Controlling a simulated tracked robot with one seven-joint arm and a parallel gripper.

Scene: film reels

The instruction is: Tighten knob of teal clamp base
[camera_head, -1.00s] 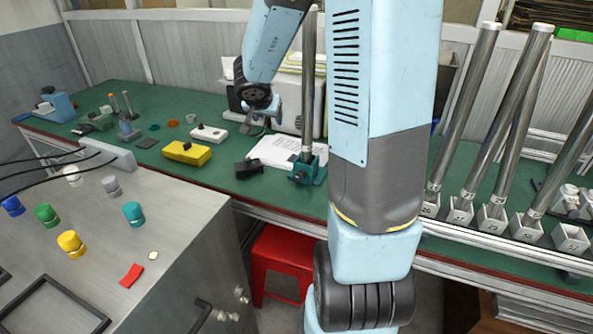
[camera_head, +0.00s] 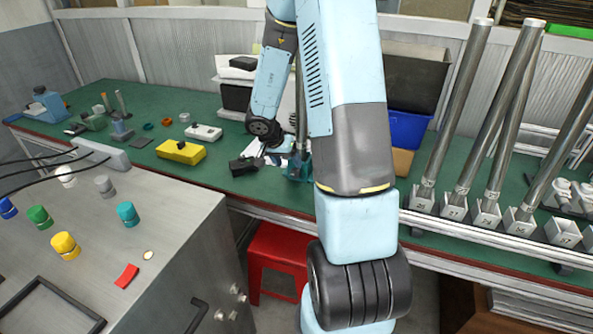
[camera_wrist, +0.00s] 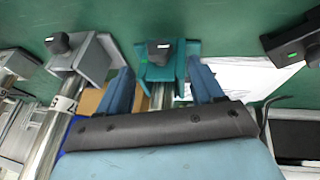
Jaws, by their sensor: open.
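The teal clamp base (camera_head: 299,170) stands near the front edge of the green bench, partly hidden by my arm in the head view. In the wrist view the teal clamp base (camera_wrist: 181,66) is beyond my fingers, and its black knob (camera_wrist: 160,50) faces the camera. A metal rod runs from the base. My gripper (camera_wrist: 160,72) is open, with one blue finger on each side of the base's lower part in the picture. The knob appears just past the fingertips, and I see no contact. In the head view my gripper (camera_head: 277,148) is close beside the base.
A grey clamp base (camera_wrist: 92,62) with a black knob is left in the wrist view. A black block (camera_head: 243,166) and a yellow box (camera_head: 181,152) lie left of the teal base. Tilted metal poles (camera_head: 450,105) stand in numbered holders at right. A red stool (camera_head: 278,252) is below the bench.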

